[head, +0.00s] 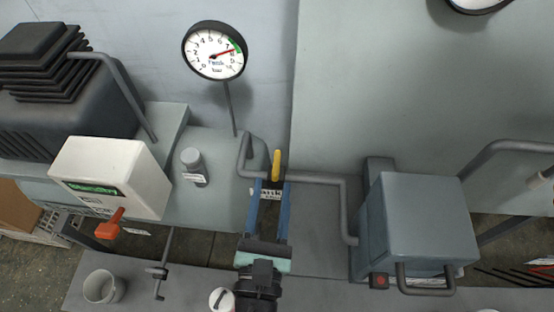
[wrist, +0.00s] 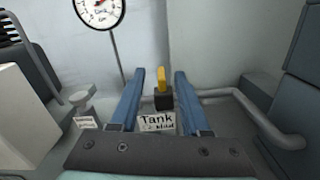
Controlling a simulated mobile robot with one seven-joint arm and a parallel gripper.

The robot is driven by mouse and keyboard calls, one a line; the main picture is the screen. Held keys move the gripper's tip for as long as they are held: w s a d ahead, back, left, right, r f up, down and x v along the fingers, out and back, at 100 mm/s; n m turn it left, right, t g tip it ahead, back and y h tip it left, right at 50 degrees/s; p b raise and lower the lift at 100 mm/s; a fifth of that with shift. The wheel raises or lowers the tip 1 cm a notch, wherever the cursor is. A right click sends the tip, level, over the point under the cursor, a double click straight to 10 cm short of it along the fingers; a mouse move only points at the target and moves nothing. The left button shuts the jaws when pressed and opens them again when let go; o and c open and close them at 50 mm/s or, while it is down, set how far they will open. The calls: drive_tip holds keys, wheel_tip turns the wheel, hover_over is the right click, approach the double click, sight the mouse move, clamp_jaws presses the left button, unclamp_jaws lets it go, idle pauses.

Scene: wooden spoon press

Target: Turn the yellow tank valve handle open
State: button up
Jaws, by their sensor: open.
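The yellow tank valve handle (head: 276,164) stands upright on the pipe beside the grey tank (head: 222,165). In the wrist view the yellow handle (wrist: 161,78) rises from a dark valve body (wrist: 163,101) above a white label reading "Tank" (wrist: 157,122). My gripper (head: 270,186) has two blue fingers. It is open, and in the wrist view its fingers (wrist: 157,80) lie left and right of the handle with clear gaps on both sides. No contact with the handle shows. How far the fingertips are from it in depth is hard to tell.
A pressure gauge (head: 215,50) stands on a thin stem above the tank. A white box with a green display (head: 112,178) and an orange lever (head: 109,224) are at left. A grey pipe (head: 322,178) runs right toward a blue-grey box (head: 418,222). A cup (head: 104,287) stands at lower left.

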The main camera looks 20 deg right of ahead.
sight(278, 153)
drive_tip(key=w+d+f, duration=0.1)
drive_tip(key=w, duration=0.2)
drive_tip(key=w+d+f+n+p, duration=0.1)
drive_tip(key=w+d, duration=0.1)
drive_tip(key=w, duration=0.1)
drive_tip(key=w+d+f+n+p, duration=0.1)
drive_tip(key=w, duration=0.3)
drive_tip(key=shift+d, duration=0.2)
drive_tip(key=shift+c, duration=0.2)
clamp_jaws()
